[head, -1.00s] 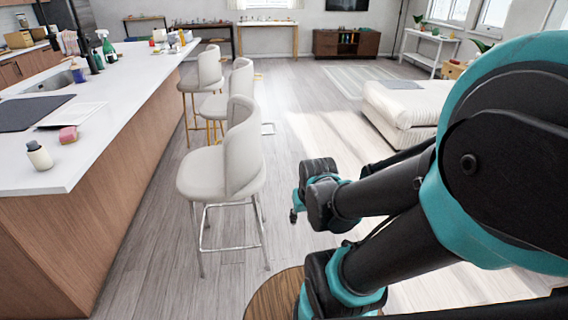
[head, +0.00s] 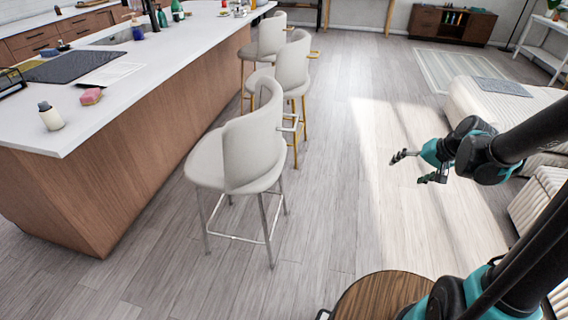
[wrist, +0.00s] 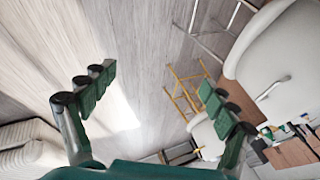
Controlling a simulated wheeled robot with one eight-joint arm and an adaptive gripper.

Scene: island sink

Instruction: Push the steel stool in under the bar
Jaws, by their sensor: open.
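The steel stool (head: 248,150), with a white seat, a curved white backrest and chrome legs, stands upright on the floor beside the bar (head: 133,165). Its seat faces the bar's wooden side, and its backrest is toward the open floor. A metal bar shows behind the backrest. In the wrist view the steel stool (wrist: 284,52) is at the upper right, partly cut off. My gripper (head: 411,168) is open and empty, to the right of the stool and apart from it. Its two fingers (wrist: 157,95) are spread wide in the wrist view.
Two gold-legged stools (head: 294,66) (head: 270,34) stand beyond the steel one along the bar. A round wooden top (head: 385,295) is at the bottom. A white couch (head: 500,108) is at the right. Floor (head: 345,150) between stool and gripper is clear.

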